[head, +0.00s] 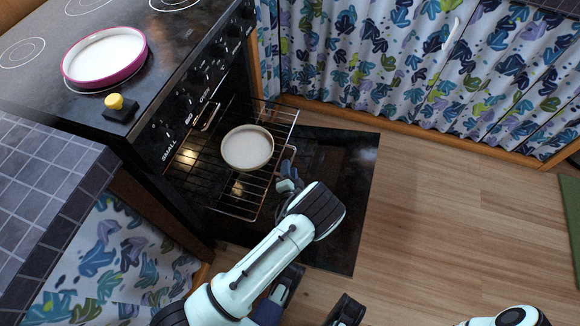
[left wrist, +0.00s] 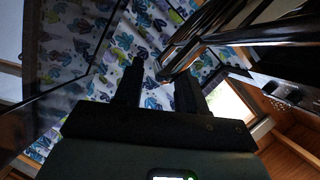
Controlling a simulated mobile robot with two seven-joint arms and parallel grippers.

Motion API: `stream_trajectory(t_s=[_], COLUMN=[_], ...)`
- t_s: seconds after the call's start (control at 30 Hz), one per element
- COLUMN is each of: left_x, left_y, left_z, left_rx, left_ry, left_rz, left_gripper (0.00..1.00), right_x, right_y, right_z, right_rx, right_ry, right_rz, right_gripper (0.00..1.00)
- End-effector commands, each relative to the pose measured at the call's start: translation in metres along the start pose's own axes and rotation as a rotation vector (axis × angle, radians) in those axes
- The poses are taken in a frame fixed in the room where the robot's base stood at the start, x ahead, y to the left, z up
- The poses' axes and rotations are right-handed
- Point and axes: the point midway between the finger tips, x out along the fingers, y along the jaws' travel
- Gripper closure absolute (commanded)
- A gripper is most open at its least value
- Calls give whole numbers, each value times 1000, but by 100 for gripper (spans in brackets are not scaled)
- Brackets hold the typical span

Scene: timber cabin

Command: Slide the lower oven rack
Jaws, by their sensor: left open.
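A wire oven rack (head: 252,204) sticks out of the open black oven, with a round pale pan (head: 247,147) on it. I cannot tell whether this is the lower rack or whether another lies beneath. My left gripper (head: 289,172) is open at the rack's front edge, just right of the pan. In the left wrist view, the open fingers of my left gripper (left wrist: 160,85) point toward the patterned curtain, and shiny metal bars (left wrist: 205,42) reach in from the upper right, ending between the fingers. Contact is unclear. My right gripper does not show.
The dark oven door (head: 345,195) lies open below the rack. A pink-rimmed pan (head: 104,57) and a yellow-topped item (head: 116,105) sit on the stovetop. A curtained cabinet (head: 400,60) stands behind. The wooden floor (head: 450,210) at right is clear.

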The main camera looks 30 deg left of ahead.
Motion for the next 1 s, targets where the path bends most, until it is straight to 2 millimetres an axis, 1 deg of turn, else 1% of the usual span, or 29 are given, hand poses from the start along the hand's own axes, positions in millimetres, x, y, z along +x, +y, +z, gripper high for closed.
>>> stream_trajectory(t_s=[0.03,0.1,0.2,0.5,0.53,0.57,0.6,0.63,0.67,0.87,1.0], left_x=[7,14,20,23,22,22,22,22,22,22,23], left_y=[1,1,0,0,0,0,0,0,0,-1,-4], left_z=[0,0,0,0,0,0,0,0,0,0,4], left_rx=[-1,-2,-1,0,0,0,-1,0,-1,0,1], left_ry=[1,0,0,0,0,0,0,0,0,0,0], left_rz=[-1,-1,-1,0,0,0,0,0,0,0,-1], left_gripper=[60,60,60,60,63,73,86,96,100,100,100], right_x=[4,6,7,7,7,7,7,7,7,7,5], right_y=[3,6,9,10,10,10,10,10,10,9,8], right_z=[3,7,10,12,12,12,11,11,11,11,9], right_rx=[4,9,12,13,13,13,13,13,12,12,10], right_ry=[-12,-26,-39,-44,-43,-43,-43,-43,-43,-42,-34], right_rz=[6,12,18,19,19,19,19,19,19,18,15], right_gripper=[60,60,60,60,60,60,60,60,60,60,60])
